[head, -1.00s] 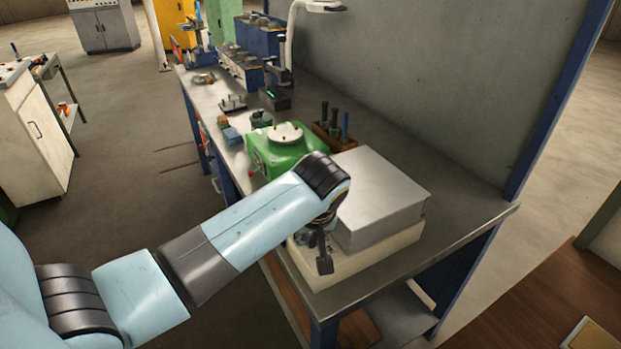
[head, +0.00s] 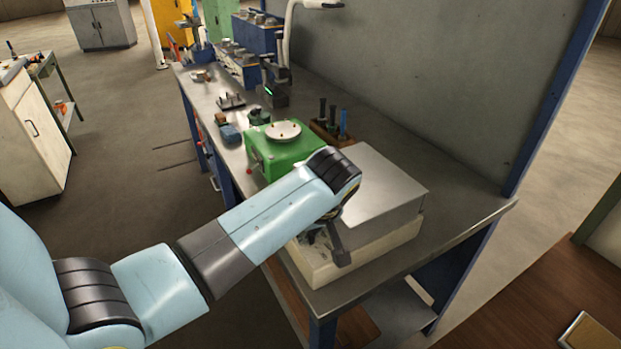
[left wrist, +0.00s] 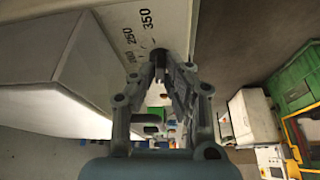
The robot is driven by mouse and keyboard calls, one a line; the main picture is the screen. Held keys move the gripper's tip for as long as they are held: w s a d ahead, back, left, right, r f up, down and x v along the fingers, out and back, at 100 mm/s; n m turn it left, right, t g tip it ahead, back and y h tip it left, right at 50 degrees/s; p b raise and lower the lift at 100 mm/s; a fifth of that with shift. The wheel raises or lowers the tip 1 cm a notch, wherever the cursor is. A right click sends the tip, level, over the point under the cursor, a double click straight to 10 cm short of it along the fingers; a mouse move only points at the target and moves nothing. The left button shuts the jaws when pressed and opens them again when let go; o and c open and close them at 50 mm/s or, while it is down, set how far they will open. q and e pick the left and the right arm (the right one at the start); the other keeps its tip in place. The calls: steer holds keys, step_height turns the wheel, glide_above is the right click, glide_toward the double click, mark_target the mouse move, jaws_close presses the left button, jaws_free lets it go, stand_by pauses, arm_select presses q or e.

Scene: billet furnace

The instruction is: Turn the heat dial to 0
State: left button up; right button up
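A cream furnace box (head: 375,258) with a grey metal top (head: 385,190) stands at the near end of the bench. My left gripper (head: 335,242) is at its front left side. In the left wrist view the furnace face (left wrist: 108,22) carries the numbers 250 and 350. A small dark piece, apparently the heat dial (left wrist: 158,52), shows beside them, mostly hidden by my fingers. The left fingertips (left wrist: 161,68) are close together right at it. I cannot tell whether they touch or grip it, nor the dial's setting. My right gripper is not in view.
A green device (head: 270,158) with a round white top stands behind the furnace, near my left forearm. A wooden tool rack (head: 330,132) stands beside it. The metal bench (head: 455,218) has a narrow bare strip right of the furnace; a grey panel (head: 430,80) rises behind.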

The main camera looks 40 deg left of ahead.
arm_select(q)
steer(key=o, duration=0.4)
steer(key=v, duration=1.2)
